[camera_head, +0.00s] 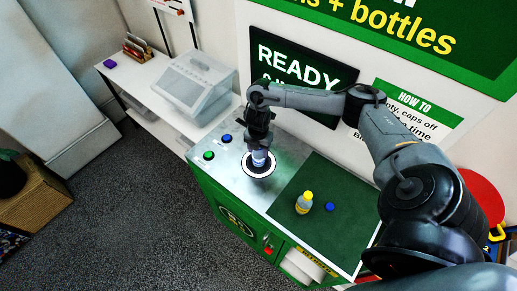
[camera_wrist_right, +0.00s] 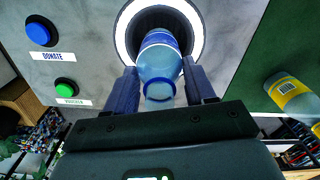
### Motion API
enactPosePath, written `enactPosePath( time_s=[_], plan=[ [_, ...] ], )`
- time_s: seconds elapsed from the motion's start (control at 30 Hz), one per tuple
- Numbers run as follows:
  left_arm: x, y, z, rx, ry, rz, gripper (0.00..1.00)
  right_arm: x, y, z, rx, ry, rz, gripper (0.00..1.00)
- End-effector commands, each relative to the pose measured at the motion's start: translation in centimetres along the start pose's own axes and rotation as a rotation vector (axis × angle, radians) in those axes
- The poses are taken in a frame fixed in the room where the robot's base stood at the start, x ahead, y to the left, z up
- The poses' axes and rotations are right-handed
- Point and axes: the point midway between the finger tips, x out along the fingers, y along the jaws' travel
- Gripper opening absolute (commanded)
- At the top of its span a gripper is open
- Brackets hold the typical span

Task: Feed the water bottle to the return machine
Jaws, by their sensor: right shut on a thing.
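The clear blue water bottle (camera_head: 259,159) is in my right gripper (camera_head: 258,146), above the round opening of the return machine (camera_head: 220,178). In the right wrist view the water bottle (camera_wrist_right: 160,66) sits between the two dark fingers of the right gripper (camera_wrist_right: 159,78). Its far end points into the dark opening inside the lit white ring (camera_wrist_right: 123,33), and its near end faces the camera. How deep the far end is in the opening I cannot tell. The ring also shows in the head view (camera_head: 246,173). My left gripper is not in view.
A blue button (camera_head: 227,138) and a green button (camera_head: 208,155) are left of the opening. A white shelf with a grey box (camera_head: 198,82) stands beyond them.

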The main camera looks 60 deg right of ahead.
Motion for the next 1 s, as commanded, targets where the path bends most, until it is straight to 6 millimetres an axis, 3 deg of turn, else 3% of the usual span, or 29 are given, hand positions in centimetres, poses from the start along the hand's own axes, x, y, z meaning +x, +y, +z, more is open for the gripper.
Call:
enactPosePath(
  time_s=[1.0],
  plan=[
    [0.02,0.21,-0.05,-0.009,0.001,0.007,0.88,0.73,-0.01,-0.01,-0.001,0.0,0.0,0.26]
  ],
)
